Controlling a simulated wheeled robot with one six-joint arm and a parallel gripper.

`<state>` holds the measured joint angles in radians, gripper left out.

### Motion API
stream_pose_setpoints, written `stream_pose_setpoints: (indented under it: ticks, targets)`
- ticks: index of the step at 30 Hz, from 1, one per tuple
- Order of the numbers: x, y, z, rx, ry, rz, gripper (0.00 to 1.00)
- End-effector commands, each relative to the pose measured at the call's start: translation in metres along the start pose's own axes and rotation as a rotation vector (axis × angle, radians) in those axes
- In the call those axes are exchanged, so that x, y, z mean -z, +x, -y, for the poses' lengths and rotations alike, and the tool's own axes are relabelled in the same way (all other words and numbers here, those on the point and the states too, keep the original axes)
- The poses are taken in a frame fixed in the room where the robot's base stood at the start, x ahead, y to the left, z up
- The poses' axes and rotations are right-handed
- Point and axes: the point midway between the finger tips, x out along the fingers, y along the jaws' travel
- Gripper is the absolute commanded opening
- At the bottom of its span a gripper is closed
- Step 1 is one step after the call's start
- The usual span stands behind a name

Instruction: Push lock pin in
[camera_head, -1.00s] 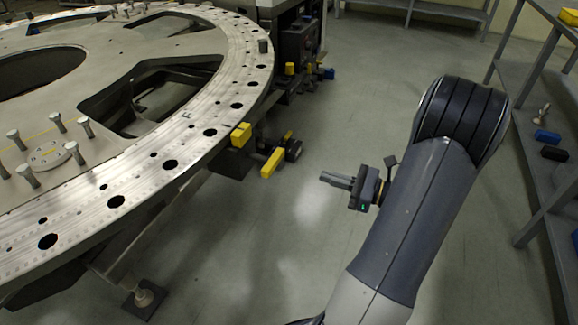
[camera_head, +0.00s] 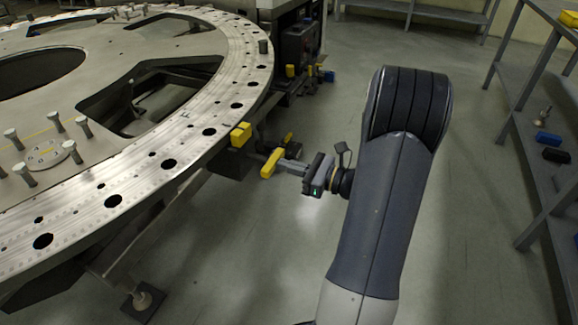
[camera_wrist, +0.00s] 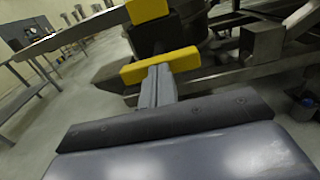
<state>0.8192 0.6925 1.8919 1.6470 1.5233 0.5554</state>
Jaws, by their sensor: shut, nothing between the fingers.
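The lock pin's yellow handle (camera_head: 271,163) sticks out below the rim of the turret plate (camera_head: 170,150). My gripper (camera_head: 283,168) is shut and empty, and its fingertips are at the handle's right side in the head view. In the wrist view the shut fingers (camera_wrist: 157,85) point at the middle of the yellow bar (camera_wrist: 160,65) and appear to touch it. I cannot tell for sure whether there is a small gap. The pin shaft behind the bar is hidden in the wrist view.
A yellow block (camera_head: 241,135) sits at the plate's edge, close to the handle. A grey shelf (camera_head: 545,150) with small blue and black items stands at the right.

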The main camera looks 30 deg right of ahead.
Motion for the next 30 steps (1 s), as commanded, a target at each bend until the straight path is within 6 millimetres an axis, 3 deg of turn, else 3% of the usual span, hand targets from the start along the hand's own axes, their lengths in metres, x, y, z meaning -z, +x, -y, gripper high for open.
stream_pose_setpoints:
  ticks: [5, 15, 30]
  targets:
    - [0.0, 0.001, 0.0, -0.001, 0.0, 0.0, 0.0]
    - [0.0, 0.036, 0.0, -0.003, 0.0, -0.001, 0.0]
    - [-0.001, 0.038, 0.001, -0.002, -0.002, 0.002, 0.0]
